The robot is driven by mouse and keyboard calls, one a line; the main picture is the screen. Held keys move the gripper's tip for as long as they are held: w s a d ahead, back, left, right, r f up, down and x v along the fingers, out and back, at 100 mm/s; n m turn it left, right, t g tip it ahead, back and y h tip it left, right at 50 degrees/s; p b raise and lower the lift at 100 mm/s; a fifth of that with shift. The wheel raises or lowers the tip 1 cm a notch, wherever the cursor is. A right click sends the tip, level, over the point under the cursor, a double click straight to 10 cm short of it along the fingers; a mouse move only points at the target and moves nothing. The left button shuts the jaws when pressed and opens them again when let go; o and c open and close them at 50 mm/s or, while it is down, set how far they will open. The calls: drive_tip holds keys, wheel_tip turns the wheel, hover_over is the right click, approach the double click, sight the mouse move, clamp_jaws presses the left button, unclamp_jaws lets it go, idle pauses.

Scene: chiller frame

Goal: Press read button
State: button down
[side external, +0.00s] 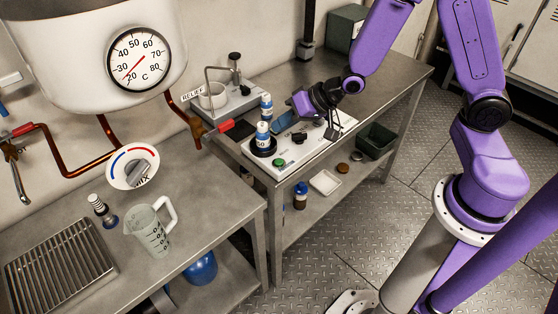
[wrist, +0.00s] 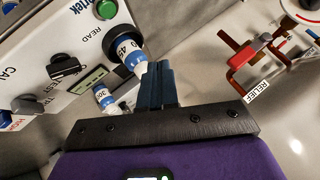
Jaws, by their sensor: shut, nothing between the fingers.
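The white instrument (side external: 300,150) sits on the right-hand bench. Its green button (side external: 280,162) is at the front corner. In the wrist view the green button (wrist: 107,9) is at the top edge, beside the word READ. A vial marked 45 (wrist: 129,49) stands in a black round holder (side external: 262,149) on the instrument, beside the button. My gripper (side external: 280,125) is over the instrument, beyond the vial and apart from the button. In the wrist view my gripper's blue fingers (wrist: 158,70) are together and empty, overlapping the vial's edge; contact cannot be told.
Black knobs (wrist: 65,67) and another vial (wrist: 103,97) are near the fingers. A pipe with a red handle (side external: 220,129) and a RELIEF label (wrist: 258,91) stands beside the instrument. A measuring jug (side external: 150,230) is on the left bench.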

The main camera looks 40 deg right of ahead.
sight(283, 161)
drive_tip(key=shift+f, duration=4.4)
drive_tip(key=shift+f, duration=0.1)
drive_tip(key=shift+f, duration=0.3)
drive_tip(key=shift+f, duration=0.5)
drive_tip(key=shift+r, duration=0.9)
drive_tip(key=shift+r, duration=0.1)
drive_tip(key=shift+r, duration=2.45)
